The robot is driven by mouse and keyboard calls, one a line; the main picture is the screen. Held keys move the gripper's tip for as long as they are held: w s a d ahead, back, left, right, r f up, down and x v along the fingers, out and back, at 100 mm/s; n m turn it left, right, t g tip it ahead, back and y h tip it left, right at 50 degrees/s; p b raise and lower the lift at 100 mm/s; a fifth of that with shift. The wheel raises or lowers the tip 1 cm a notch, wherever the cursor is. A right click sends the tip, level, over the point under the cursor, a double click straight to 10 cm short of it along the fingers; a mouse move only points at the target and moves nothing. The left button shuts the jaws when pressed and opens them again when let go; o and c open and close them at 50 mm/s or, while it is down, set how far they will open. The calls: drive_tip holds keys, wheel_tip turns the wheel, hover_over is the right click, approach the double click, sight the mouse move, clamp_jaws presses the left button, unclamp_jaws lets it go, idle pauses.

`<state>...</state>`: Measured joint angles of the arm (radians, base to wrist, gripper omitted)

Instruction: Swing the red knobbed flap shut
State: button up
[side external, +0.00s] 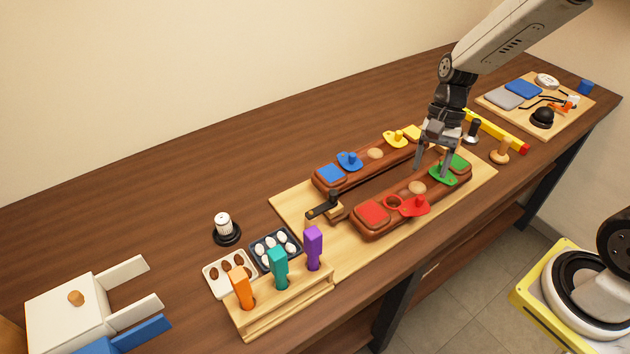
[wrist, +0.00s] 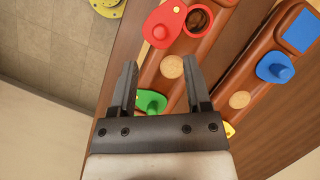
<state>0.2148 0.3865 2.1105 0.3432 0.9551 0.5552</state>
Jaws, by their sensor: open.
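The red knobbed flap (side external: 415,206) sits on the near brown bar (side external: 372,234), swung out to the side of a red-rimmed round opening (side external: 393,202). In the wrist view the red flap (wrist: 164,24) is beside the uncovered opening (wrist: 198,20), its knob upright. My gripper (side external: 432,172) is open and empty above the near bar, by the green knobbed flap (side external: 444,174). In the wrist view my gripper (wrist: 162,85) points toward a tan disc (wrist: 172,67), with the red flap beyond its fingertips.
The far bar bears a blue flap (side external: 349,161) and a yellow flap (side external: 396,139). A black-handled clamp (side external: 324,206) stands at the bars' left end. A wooden rack (side external: 283,303) with coloured handles is at the front left. A yellow level (side external: 497,131) lies behind the gripper.

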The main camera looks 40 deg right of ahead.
sight(421, 196)
drive_tip(key=shift+x, duration=3.35)
drive_tip(key=shift+d, duration=0.1)
clamp_jaws()
